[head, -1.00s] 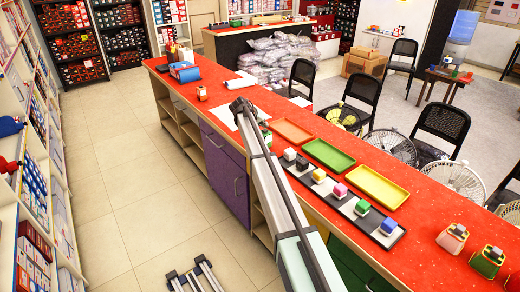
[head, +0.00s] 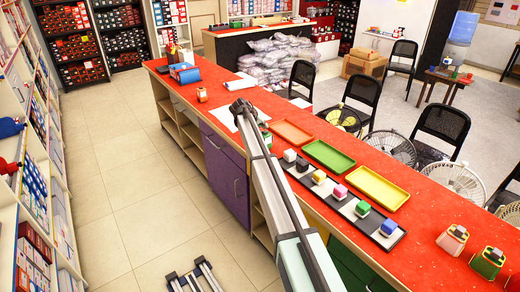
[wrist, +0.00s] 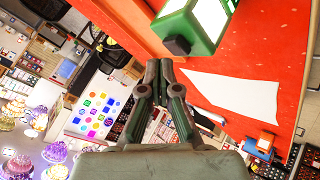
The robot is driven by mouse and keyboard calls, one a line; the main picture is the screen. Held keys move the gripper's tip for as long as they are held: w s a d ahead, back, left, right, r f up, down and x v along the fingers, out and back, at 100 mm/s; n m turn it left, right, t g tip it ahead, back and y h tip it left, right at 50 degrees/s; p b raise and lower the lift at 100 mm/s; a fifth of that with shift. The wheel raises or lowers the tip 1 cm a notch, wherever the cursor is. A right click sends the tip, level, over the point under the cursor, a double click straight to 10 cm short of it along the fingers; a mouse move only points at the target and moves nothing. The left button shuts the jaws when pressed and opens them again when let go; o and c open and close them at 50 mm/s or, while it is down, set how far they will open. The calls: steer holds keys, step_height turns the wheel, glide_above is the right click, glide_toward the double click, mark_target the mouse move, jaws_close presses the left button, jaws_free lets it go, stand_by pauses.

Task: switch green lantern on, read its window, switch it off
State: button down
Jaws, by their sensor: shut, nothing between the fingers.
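A green lantern (wrist: 205,22) shows at the top of the wrist view, cut off by the frame edge. Its pale window panels look bright white; I cannot make out a mark on them. A dark knob (wrist: 177,45) sticks out from its near end. My gripper (wrist: 163,68) is shut and empty, its fingertips just below and left of the knob, seemingly apart from it. In the head view my gripper (head: 241,108) is over the red counter, and the arm hides most of the lantern there. Another green lantern (head: 488,262) stands at the counter's right end.
A dark strip with several coloured blocks (head: 340,191) and orange, green and yellow trays (head: 378,187) lie right of my arm.

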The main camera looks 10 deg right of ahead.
mark_target(264, 132)
steer(key=shift+f, duration=0.2)
steer(key=shift+f+b, duration=0.3)
steer(key=shift+b, duration=0.15)
steer(key=shift+f, duration=0.2)
stand_by(0.6)
steer(key=shift+r, duration=0.7)
steer(key=shift+r, duration=0.1)
steer(key=shift+r+p, duration=0.55)
steer(key=shift+r, duration=2.4)
steer(key=shift+r, duration=0.1)
